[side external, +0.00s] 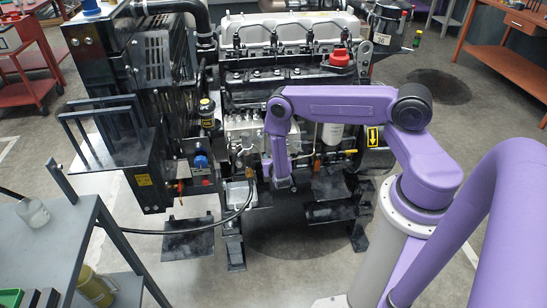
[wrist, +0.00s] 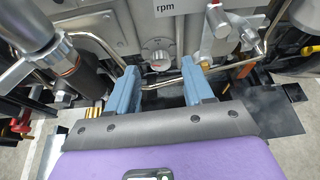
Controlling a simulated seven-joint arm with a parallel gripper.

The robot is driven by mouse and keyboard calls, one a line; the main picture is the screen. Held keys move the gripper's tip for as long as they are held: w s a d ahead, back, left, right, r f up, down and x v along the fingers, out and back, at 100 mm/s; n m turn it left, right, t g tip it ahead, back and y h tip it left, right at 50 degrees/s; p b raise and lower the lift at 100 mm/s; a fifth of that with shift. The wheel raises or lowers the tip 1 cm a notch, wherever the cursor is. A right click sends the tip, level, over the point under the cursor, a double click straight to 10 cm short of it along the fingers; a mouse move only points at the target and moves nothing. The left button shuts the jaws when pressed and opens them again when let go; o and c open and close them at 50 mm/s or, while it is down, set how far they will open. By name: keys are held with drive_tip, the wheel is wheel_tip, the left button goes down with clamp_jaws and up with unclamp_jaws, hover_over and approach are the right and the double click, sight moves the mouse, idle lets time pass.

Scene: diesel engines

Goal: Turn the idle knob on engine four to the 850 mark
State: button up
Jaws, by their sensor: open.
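The diesel engine (side external: 285,30) stands in the middle of the side external view. My purple arm reaches in front of it, with my gripper (side external: 284,186) low at the engine's near face. In the wrist view, a round silver knob (wrist: 156,57), likely the idle knob, sits on the grey engine face below a white "rpm" label (wrist: 165,7). My gripper's two blue fingers (wrist: 160,67) are open, one on each side of the knob. I cannot tell whether they touch it. The 850 mark cannot be read, and the knob cannot be made out in the side external view.
A silver pipe (wrist: 160,84) runs across below the knob. A silver fitting (wrist: 218,30) stands close right of the fingers, and a dark cylinder with a clamp (wrist: 62,62) lies left.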

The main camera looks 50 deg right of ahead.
drive_tip(key=shift+x, duration=0.8)
clamp_jaws()
drive_tip(key=shift+s+m+t+y, duration=0.1)
drive_tip(key=shift+m+t+y, duration=0.2)
drive_tip(key=shift+m, duration=0.2)
unclamp_jaws()
